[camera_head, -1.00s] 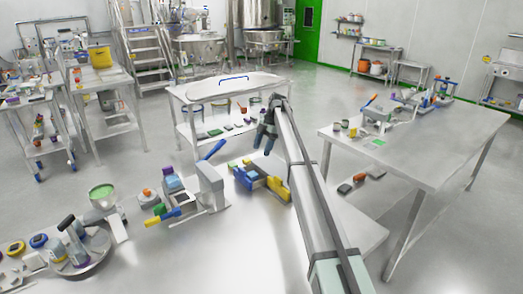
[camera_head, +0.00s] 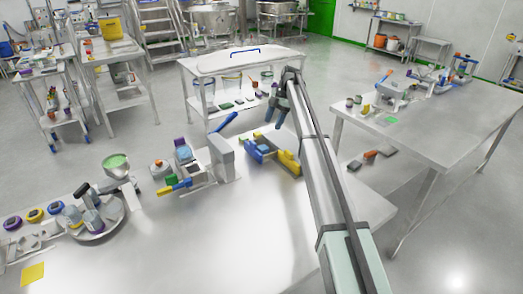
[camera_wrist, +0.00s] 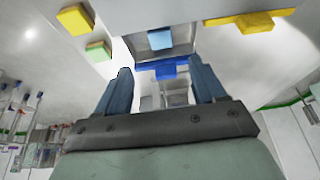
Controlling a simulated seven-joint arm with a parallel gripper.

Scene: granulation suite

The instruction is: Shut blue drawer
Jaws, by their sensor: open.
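The blue drawer (camera_head: 260,148) belongs to a small grey unit with yellow parts on the bench's far side. In the wrist view the blue drawer front (camera_wrist: 168,68) with its handle lies just beyond my fingertips. The drawer looks pulled out, with a light blue block (camera_wrist: 160,39) inside. My gripper (camera_head: 276,121) is above and behind the unit in the head view. It is open and empty in the wrist view (camera_wrist: 160,64), its two blue fingers framing the drawer front. I cannot tell whether they touch it.
A yellow drawer front (camera_wrist: 253,21) shows beside the blue one. A yellow block (camera_wrist: 74,19) and a green block (camera_wrist: 98,50) lie on the bench top. A grey device with a blue lever (camera_head: 222,150) stands left of the unit. The near bench surface (camera_head: 215,245) is clear.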

